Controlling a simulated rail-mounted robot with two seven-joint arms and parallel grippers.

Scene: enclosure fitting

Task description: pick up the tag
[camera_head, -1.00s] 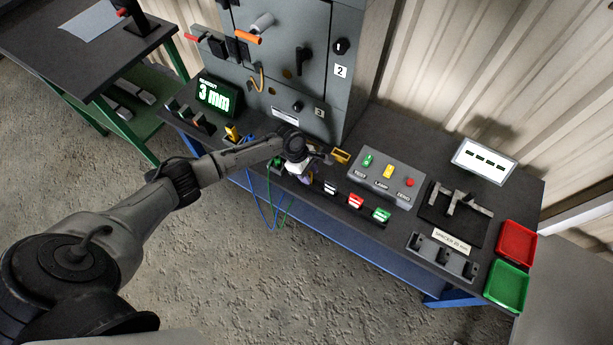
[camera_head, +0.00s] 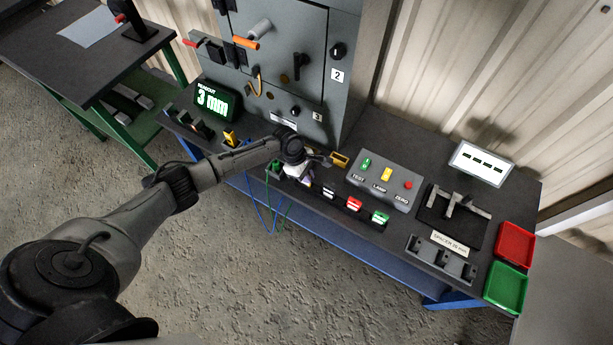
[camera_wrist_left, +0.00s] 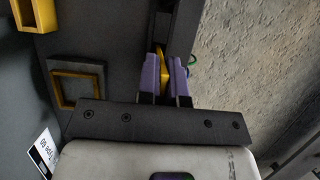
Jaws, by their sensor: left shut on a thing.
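My left gripper (camera_head: 306,181) is low at the front edge of the dark bench, over the row of small coloured pieces. In the left wrist view its two purple fingers (camera_wrist_left: 164,78) are closed on a yellow piece, which I take to be the tag (camera_wrist_left: 163,66). Only part of the tag shows between the fingers, and the gripper hides it in the head view. I cannot tell whether it is clear of its slot. My right gripper is not in view.
Beside my gripper are a green piece (camera_head: 277,167), a red piece (camera_head: 354,203) and another green piece (camera_head: 380,216). A button box (camera_head: 384,182) and a yellow holder (camera_head: 340,160) stand behind. Red (camera_head: 516,243) and green (camera_head: 506,286) trays are at right. The grey cabinet (camera_head: 285,70) rises behind.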

